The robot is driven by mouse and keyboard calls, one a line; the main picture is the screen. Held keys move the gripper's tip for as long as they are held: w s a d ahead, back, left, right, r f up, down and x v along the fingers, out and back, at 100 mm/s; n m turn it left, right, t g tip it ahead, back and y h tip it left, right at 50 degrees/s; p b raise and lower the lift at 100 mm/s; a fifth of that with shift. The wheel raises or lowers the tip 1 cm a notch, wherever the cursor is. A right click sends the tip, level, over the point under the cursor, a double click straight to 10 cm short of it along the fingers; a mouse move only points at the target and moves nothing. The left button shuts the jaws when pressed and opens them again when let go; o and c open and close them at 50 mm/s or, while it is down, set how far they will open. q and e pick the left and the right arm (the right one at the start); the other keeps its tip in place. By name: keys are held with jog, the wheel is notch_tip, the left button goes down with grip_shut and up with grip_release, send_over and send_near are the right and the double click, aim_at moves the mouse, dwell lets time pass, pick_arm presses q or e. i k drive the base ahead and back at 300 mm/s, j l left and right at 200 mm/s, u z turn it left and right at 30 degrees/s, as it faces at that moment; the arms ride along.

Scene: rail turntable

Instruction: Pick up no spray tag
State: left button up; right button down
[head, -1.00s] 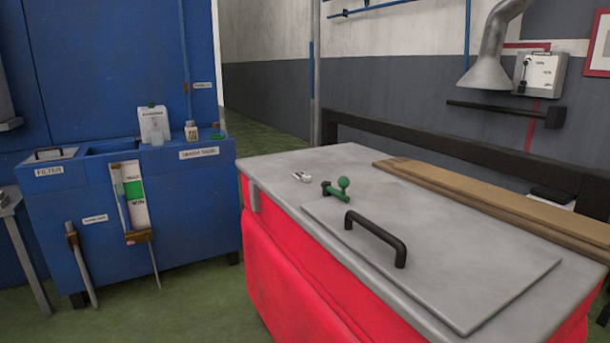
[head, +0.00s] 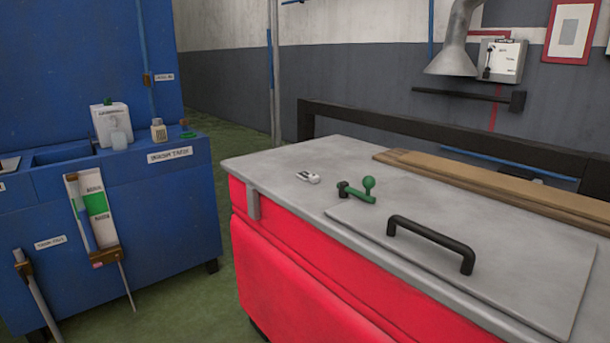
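A small white piece with a dark mark (head: 308,177) lies flat on the grey top of the red bench (head: 285,155), near its left end. It may be the no spray tag, but I cannot read any print on it. A green lever with a round knob (head: 357,191) is just to its right. Neither of my grippers is in view.
A black handle (head: 432,243) stands up from a grey lid plate (head: 520,270) on the bench. Brown boards (head: 480,185) lie along the back. A blue wash station (head: 170,200) with bottles stands at left. Green floor (head: 222,280) shows between it and the bench.

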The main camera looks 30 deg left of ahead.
aim_at(306, 177)
jog(key=j+z, duration=0.35)
jog(key=j, duration=0.8)
jog(key=i+j, duration=0.1)
jog(key=j, duration=1.05)
jog(key=j+u, duration=0.15)
jog(key=j, duration=0.4)
jog(key=i+j+u, duration=0.15)
jog(key=j, duration=0.45)
jog(key=j+u, duration=0.2)
jog(key=u, duration=0.3)
jog(key=j+u, duration=0.2)
jog(key=u, duration=0.3)
jog(key=j+u, duration=0.2)
jog(key=u, duration=1.2)
jog(key=i+u, duration=0.1)
jog(key=u, duration=1.75)
jog(key=i+u, duration=0.1)
jog(key=u, duration=0.85)
jog(key=l+u, duration=0.1)
jog(key=u, duration=0.8)
jog(key=l+u, duration=0.1)
jog(key=u, duration=1.8)
jog(key=l+u, duration=0.1)
jog(key=u, duration=0.8)
jog(key=k+j, duration=0.05)
